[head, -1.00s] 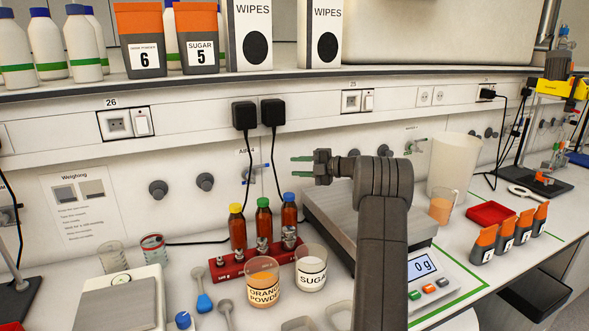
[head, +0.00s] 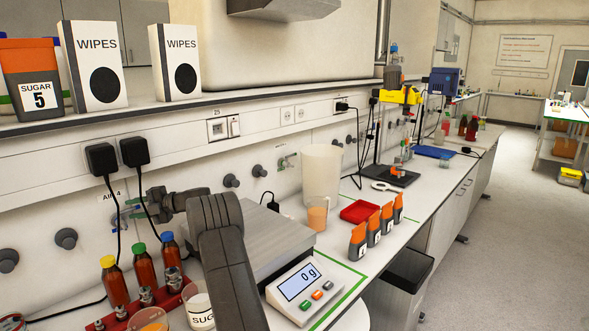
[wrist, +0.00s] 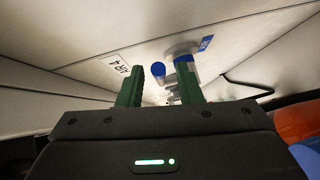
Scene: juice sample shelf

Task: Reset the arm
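My gripper (head: 127,203) is raised above the bench in front of the wall, left of my arm in the head view. In the wrist view its two green fingers (wrist: 158,88) stand apart with nothing between them. Behind them are the wall, a blue-and-grey air tap (wrist: 182,52) and a label reading AIR 4 (wrist: 119,65).
A balance (head: 299,283) reading 0 g stands right of my arm. A sugar beaker (head: 199,306) and an orange powder beaker (head: 149,321) are close in front. A clear beaker (head: 317,213), a red tray (head: 360,211) and several orange-topped containers (head: 374,229) stand further right.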

